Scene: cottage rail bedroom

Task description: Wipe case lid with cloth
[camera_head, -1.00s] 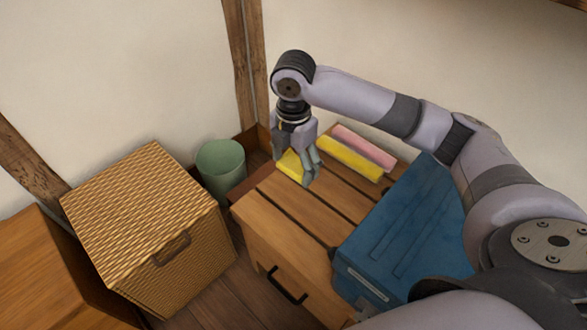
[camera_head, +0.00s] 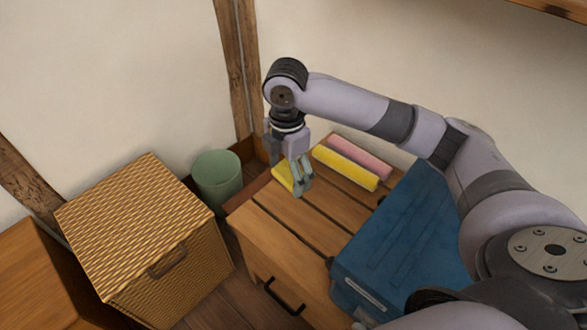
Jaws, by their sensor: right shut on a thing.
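My right gripper (camera_head: 299,190) is at the far left part of the slatted wooden top, its fingers pointing down. It is shut on a yellow cloth (camera_head: 282,178), which shows partly behind and left of the fingers. The cloth looks low, close to the wood; I cannot tell whether it touches. The blue case (camera_head: 385,235) stands to the right on the same top, its ridged lid facing up and partly covered by my right arm. The gripper is apart from the case. My left gripper is not in view.
A yellow roll (camera_head: 345,168) and a pink roll (camera_head: 360,157) lie behind the case on the wooden cabinet top (camera_head: 262,222). A green bin (camera_head: 217,178) and a wicker box (camera_head: 140,225) stand to the left. Bare slats lie between gripper and case.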

